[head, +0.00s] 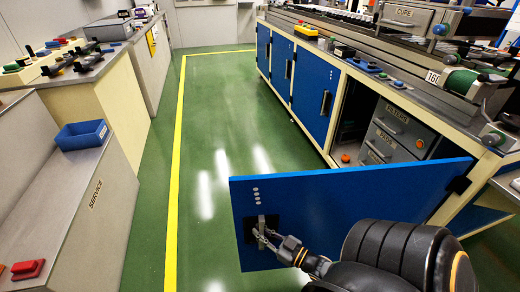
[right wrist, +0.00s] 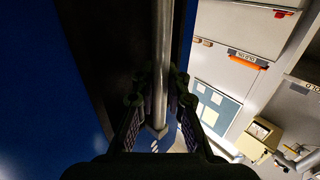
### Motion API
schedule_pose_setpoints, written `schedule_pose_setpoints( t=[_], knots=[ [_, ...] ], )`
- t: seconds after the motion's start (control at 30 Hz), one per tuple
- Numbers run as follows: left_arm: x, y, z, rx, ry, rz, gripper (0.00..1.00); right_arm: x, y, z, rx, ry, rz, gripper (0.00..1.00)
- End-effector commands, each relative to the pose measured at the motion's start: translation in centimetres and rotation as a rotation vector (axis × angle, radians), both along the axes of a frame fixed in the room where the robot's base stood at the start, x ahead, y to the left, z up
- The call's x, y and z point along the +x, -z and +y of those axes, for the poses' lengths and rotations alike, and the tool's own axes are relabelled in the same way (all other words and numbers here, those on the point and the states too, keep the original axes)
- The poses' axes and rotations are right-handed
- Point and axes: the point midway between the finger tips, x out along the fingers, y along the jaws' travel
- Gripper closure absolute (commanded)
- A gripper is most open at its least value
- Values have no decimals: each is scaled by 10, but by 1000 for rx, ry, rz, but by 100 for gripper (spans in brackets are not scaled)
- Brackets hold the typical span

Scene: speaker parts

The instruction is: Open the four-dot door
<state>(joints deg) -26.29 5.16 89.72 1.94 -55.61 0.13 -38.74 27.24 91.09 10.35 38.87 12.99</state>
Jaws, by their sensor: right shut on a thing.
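The blue four-dot door (head: 345,196) stands swung wide open from the cabinet in the head view, with a column of pale dots near its free edge. Its dark handle (head: 250,222) is below the dots. My right gripper (head: 262,234) is at the handle. In the right wrist view, the fingers of my right gripper (right wrist: 160,100) close around the grey handle bar (right wrist: 162,45). The blue door face (right wrist: 45,90) fills the left of that view. My left gripper is not in view.
The open cabinet (head: 345,158) shows grey drawers (head: 395,130) inside. Other blue doors (head: 316,98) along the bench are shut. A service counter (head: 75,185) with a blue bin (head: 82,135) stands left. The green floor (head: 215,130) between is clear.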

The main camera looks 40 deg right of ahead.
Motion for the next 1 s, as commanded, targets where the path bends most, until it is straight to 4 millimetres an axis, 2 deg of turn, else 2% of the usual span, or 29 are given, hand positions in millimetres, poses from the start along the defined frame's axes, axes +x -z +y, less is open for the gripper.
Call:
schedule_pose_setpoints(
  t=[0.37,0.4,0.57,0.87,1.0],
  knots=[
    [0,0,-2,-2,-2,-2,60,-1,2,-2,1,3,4,100],
    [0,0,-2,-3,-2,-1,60,-1,2,-2,1,3,4,84],
    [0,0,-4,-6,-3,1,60,-1,1,-1,1,2,2,64],
    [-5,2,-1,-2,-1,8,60,-2,0,-1,0,1,1,64],
    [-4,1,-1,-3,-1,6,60,-20,1,-4,-1,0,4,64]
  ],
)
